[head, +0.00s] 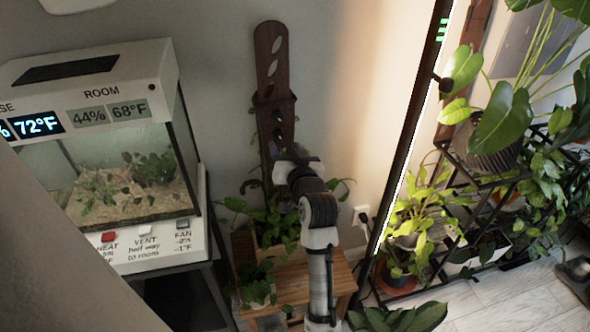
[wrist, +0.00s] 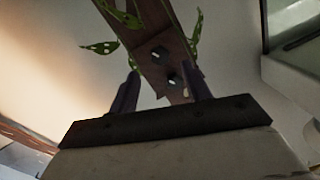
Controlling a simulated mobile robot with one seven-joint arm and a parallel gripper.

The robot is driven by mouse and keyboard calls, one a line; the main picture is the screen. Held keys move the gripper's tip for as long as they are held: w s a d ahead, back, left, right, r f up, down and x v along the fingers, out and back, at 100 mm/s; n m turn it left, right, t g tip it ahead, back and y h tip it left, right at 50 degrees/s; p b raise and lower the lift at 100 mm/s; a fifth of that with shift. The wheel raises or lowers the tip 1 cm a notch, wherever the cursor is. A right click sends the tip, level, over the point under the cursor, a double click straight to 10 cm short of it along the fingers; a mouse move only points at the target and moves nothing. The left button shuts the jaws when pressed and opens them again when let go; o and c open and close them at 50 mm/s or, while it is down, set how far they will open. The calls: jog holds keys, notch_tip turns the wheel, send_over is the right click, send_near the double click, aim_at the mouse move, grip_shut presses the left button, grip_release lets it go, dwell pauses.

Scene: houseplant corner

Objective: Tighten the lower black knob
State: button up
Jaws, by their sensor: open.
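A dark wooden plank (head: 270,75) with slots stands upright against the wall. In the head view two dark knobs show on it, the upper black knob (head: 277,115) and the lower black knob (head: 278,133), just above my gripper (head: 283,153). The wrist view looks turned over, with leaves at the top; there the lower knob (wrist: 158,53) is nearer the leaves and the upper knob (wrist: 174,80) is nearer my gripper (wrist: 161,86). My gripper is open, its fingers either side of the upper knob in the picture. It holds nothing; I cannot tell its distance from the plank.
A trailing plant (head: 285,222) in a box on a wooden stool (head: 338,272) surrounds the plank's foot. A terrarium (head: 125,185) stands left. A lit upright strip (head: 415,130) and plant rack (head: 470,190) stand right. Wall beside the plank is clear.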

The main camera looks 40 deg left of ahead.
jog(key=b+v, duration=0.1)
jog(key=v, duration=0.6)
jog(key=shift+s+d+b, duration=0.2)
jog(key=shift+d+b, duration=0.1)
